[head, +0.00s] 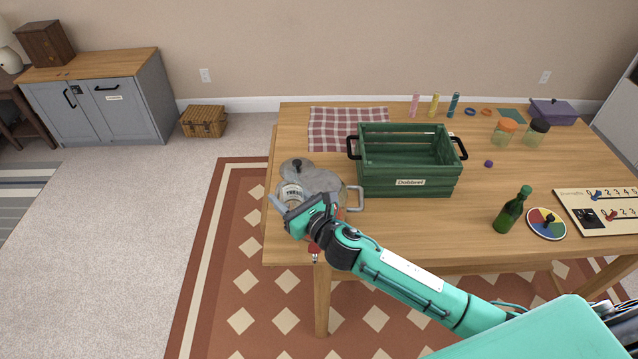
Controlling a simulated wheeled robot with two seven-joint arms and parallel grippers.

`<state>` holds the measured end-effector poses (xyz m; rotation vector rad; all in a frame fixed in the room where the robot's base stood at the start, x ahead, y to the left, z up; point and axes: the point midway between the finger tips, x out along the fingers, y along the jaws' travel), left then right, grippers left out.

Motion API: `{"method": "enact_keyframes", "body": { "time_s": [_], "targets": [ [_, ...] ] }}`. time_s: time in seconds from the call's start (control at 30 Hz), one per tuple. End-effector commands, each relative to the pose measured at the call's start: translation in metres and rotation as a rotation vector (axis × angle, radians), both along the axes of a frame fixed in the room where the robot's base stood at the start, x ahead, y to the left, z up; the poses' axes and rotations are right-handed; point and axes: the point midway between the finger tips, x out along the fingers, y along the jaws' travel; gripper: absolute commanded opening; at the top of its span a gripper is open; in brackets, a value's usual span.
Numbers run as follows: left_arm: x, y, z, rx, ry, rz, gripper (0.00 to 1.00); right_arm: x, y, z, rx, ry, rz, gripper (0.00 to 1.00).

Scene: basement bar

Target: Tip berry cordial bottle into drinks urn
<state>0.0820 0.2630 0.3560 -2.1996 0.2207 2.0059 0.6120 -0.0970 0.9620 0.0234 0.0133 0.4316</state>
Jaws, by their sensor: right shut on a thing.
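My right gripper (284,204) is at the left end of the table, shut on a pale labelled bottle (291,191), which I take for the berry cordial bottle. The gripper hides much of it, so its tilt and mouth are unclear. The grey drinks urn (322,181) is behind and under the gripper. Its side handle (357,199) sticks out to the right and a red tap (314,248) shows at the front. A dark knob (297,164) shows at its back left. I cannot tell whether bottle and urn touch. My left gripper is not in view.
A green crate (412,187) stands right of the urn, with a checked cloth (347,115) behind. A green bottle (509,211), a colour spinner (546,229) and a number board (605,212) are at right. Jars (503,132) stand behind. The front middle of the table is clear.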

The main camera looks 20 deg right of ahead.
Motion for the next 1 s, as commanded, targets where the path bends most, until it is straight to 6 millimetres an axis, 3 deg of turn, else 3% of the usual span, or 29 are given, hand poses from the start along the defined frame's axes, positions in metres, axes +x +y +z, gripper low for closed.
{"method": "enact_keyframes", "body": {
  "time_s": [0.17, 0.53, 1.0],
  "targets": [
    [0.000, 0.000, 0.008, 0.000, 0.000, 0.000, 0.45, 0.000, 0.000, 0.011, -0.021, -0.019, 0.000, 0.19],
    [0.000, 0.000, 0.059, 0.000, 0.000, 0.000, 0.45, 0.000, 0.000, 0.062, -0.021, -0.019, 0.000, 0.19],
    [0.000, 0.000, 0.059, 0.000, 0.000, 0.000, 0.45, -0.008, -0.004, 0.061, -0.015, -0.015, -0.017, 0.19]
  ]
}}
